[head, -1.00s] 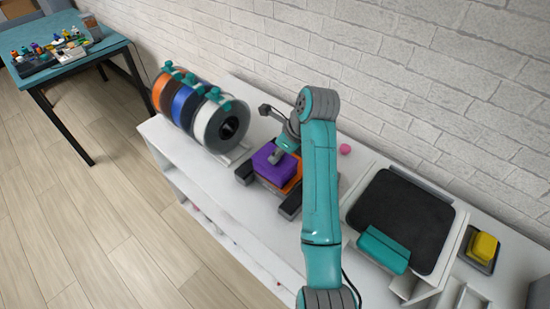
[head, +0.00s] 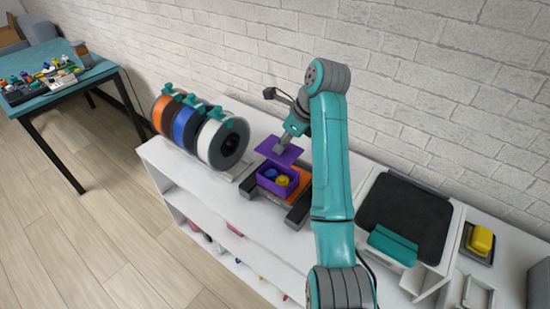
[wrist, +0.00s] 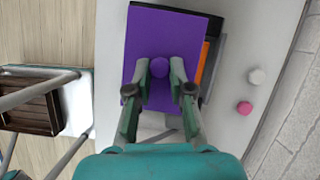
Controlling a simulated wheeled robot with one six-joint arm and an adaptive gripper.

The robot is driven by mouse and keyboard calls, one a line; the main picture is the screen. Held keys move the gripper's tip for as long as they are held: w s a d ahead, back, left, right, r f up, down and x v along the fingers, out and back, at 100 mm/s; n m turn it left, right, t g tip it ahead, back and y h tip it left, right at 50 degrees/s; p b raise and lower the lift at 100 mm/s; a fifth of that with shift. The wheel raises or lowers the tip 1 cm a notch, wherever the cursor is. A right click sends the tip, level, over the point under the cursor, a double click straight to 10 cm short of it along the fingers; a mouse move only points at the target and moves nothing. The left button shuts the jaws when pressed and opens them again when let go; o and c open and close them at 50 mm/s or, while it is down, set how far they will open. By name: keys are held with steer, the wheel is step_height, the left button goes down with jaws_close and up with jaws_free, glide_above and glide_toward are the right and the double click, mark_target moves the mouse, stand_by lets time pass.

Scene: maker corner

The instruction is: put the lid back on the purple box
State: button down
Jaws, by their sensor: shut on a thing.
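The purple lid (head: 268,149) is off the purple box and held above it, toward the wall. My gripper (head: 284,146) is shut on the lid's round knob (wrist: 159,67), with a finger on each side of it in the wrist view. The flat lid (wrist: 150,32) fills the middle of that view and hides the box there. The open purple box (head: 272,189) stands on a dark base with an orange surface (head: 300,181). A blue thing (head: 270,174) and a yellow thing (head: 282,181) lie inside the box.
Several filament spools (head: 222,143) stand close to the left of the box. To the right are a black pad (head: 405,215) with a teal block (head: 392,244). A pink ball (wrist: 244,108) and a white one (wrist: 257,76) lie toward the wall.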

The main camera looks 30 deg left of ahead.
steer(key=shift+f, duration=4.05)
steer(key=shift+f, duration=0.25)
steer(key=shift+c, duration=2)
jaws_free()
steer(key=shift+r, duration=0.1)
steer(key=shift+r, duration=2.9)
